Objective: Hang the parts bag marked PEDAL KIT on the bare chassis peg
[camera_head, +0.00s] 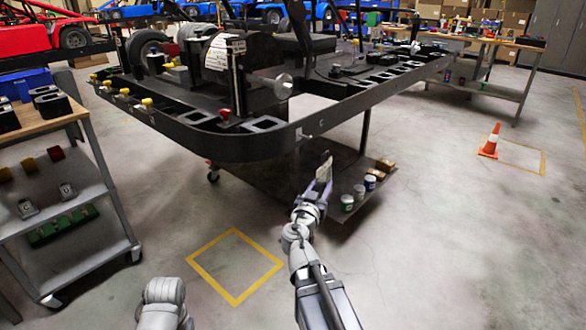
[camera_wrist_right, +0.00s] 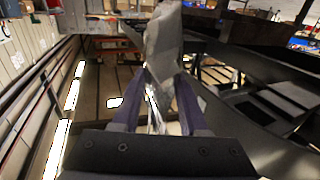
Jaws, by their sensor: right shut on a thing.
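My right gripper (camera_head: 318,188) is shut on a small pale, partly clear bag (camera_head: 325,168), held below the front edge of the black kart chassis (camera_head: 240,147). In the right wrist view the crinkled bag (camera_wrist_right: 163,45) rises between the purple fingers of my right gripper (camera_wrist_right: 160,100). Its marking is not readable. A short metal peg (camera_head: 303,136) sticks out of the chassis front rail, above and slightly left of the bag in the head view. It looks bare, and the bag is apart from it. Only part of my left arm shows at the bottom; its gripper is out of view.
A low shelf under the chassis holds several cans (camera_head: 347,202) and small boxes, right of my right gripper. A cart (camera_head: 75,180) stands at left. An orange cone (camera_head: 491,141) and a workbench stand at right. The floor in front is open, with a yellow square (camera_head: 235,265).

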